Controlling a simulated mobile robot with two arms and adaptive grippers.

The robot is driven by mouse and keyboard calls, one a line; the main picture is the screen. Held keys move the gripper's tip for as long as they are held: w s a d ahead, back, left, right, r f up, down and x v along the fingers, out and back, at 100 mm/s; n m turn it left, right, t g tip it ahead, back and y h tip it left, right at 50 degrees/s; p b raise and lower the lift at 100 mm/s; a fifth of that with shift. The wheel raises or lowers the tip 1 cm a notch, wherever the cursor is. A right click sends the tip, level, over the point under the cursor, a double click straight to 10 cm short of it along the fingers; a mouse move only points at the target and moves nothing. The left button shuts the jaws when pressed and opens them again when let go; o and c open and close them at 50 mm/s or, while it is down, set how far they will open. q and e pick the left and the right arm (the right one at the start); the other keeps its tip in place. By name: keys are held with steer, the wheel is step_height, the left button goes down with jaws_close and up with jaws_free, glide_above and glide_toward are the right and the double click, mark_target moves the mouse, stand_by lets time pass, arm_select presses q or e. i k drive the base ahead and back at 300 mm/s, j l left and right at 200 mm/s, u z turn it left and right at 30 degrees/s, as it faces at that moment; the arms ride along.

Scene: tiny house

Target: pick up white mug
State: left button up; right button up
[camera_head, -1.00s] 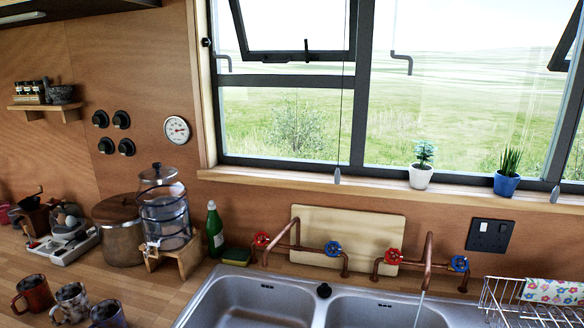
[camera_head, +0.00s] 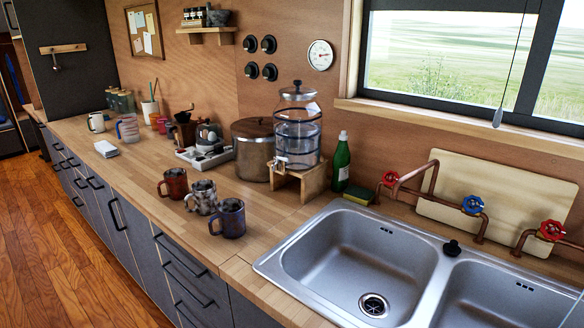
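A white mug (camera_head: 96,122) stands upright at the far left end of the wooden counter (camera_head: 140,172). Nearer to me, a red-brown mug (camera_head: 174,184), a whitish speckled mug (camera_head: 203,197) and a dark blue mug (camera_head: 230,218) stand in a row near the counter's front edge. A pale mug with blue and red markings (camera_head: 128,130) stands a little right of the white mug. Neither of my grippers shows in the head view.
A double steel sink (camera_head: 352,262) with copper taps fills the right. A white stack (camera_head: 106,148) lies on the counter. The wooden floor (camera_head: 70,255) at left is clear.

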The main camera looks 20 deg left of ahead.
mark_target(203, 192)
steer(key=u, duration=1.35)
